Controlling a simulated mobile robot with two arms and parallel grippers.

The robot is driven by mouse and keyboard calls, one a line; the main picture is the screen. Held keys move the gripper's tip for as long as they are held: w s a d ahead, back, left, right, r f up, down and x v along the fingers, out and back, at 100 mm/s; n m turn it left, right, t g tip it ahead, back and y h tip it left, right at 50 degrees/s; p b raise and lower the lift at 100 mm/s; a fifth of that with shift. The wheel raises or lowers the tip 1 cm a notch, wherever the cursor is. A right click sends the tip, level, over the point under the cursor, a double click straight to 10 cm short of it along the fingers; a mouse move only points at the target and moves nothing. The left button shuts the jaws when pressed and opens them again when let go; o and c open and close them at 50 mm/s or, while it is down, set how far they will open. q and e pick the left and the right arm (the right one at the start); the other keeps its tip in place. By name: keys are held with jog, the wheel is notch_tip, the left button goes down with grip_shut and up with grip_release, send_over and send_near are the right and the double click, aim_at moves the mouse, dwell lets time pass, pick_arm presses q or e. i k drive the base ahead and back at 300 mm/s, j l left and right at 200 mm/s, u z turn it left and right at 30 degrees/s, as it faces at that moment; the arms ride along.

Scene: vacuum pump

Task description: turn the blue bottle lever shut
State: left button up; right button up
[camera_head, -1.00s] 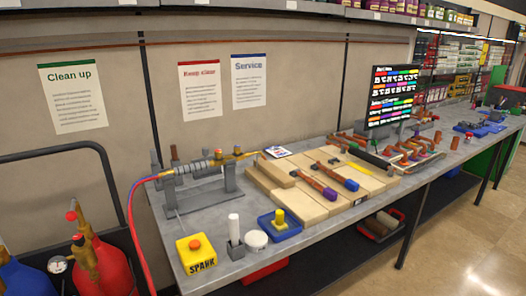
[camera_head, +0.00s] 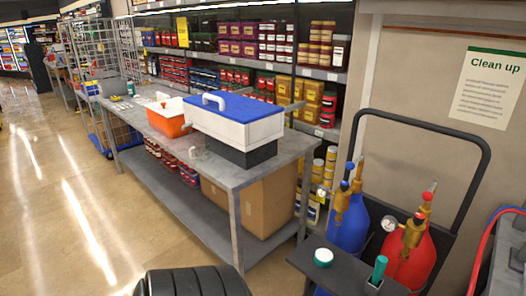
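The blue bottle (camera_head: 350,226) stands upright on a black hand cart, right of centre. Brass fittings (camera_head: 341,200) sit on its top, with small blue parts (camera_head: 350,166) on them. The lever is too small for me to tell its angle. The red bottle (camera_head: 412,264) stands to its right, with brass fittings (camera_head: 413,232), small red parts and a round gauge (camera_head: 389,224). Neither of my grippers shows in this view.
The cart's black frame (camera_head: 485,150) arches behind the bottles. Its dark front tray (camera_head: 345,270) carries a green-and-white round item (camera_head: 323,257) and a green-handled item (camera_head: 379,269). A grey table (camera_head: 230,178) stands left. Open floor (camera_head: 60,215) lies further left.

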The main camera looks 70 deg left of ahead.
aim_at(350, 165)
jog(key=u, duration=1.5)
